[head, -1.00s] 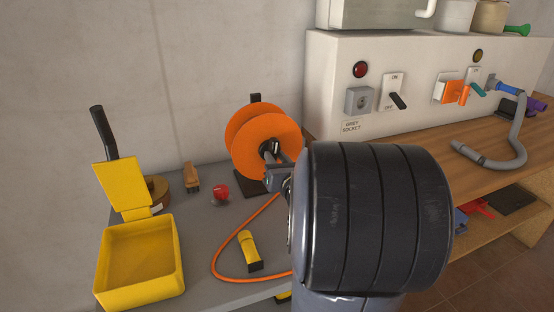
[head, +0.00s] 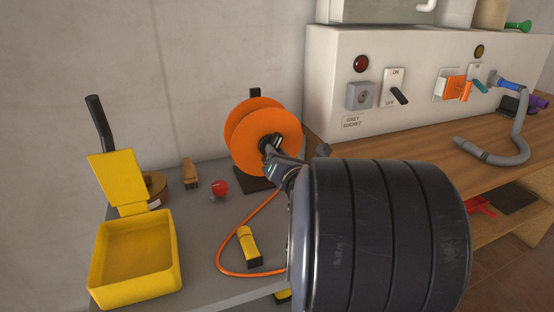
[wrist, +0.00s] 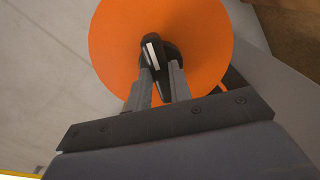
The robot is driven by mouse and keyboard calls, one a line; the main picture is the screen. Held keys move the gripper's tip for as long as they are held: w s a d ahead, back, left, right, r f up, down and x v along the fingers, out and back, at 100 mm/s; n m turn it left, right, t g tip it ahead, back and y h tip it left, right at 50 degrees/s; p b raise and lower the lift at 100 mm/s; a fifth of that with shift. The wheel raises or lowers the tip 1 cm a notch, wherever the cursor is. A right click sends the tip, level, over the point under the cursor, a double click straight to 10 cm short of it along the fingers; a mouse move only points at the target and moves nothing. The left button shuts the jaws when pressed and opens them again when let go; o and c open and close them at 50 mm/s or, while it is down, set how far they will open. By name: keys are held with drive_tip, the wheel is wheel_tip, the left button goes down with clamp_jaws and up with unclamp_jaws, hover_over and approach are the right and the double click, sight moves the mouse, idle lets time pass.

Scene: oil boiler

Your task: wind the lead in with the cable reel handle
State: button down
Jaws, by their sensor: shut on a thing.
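The cable reel (head: 262,132) has two orange discs and stands on a dark base at the back of the grey bench. Its orange lead (head: 222,255) runs in a loop over the bench in front. My gripper (head: 270,150) is at the hub of the front disc. In the wrist view the orange disc (wrist: 190,70) fills the upper middle. There my gripper (wrist: 160,75) is shut on the black handle (wrist: 153,53), which has a pale strip. My arm hides part of the lead's near end in the head view.
A yellow open box (head: 135,258), a brush (head: 190,172), a red knob-like object (head: 220,188) and a yellow-and-black torch-like object (head: 249,246) are on the grey bench. A white panel (head: 330,85) with a grey socket (head: 360,96) and switches stands right of the reel. A grey hose (head: 500,158) lies farther right.

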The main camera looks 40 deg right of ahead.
drive_tip(key=n+p, duration=0.3)
drive_tip(key=n, duration=0.5)
drive_tip(key=n+p, duration=0.4)
drive_tip(key=n, duration=0.3)
drive_tip(key=n+p, duration=0.3)
drive_tip(key=n, duration=0.5)
drive_tip(key=shift+a+f+n+p, duration=0.2)
drive_tip(key=shift+a+n+p, duration=0.1)
drive_tip(key=shift+p, duration=0.1)
idle(2.0)
idle(0.4)
drive_tip(key=c, duration=1.3)
unclamp_jaws()
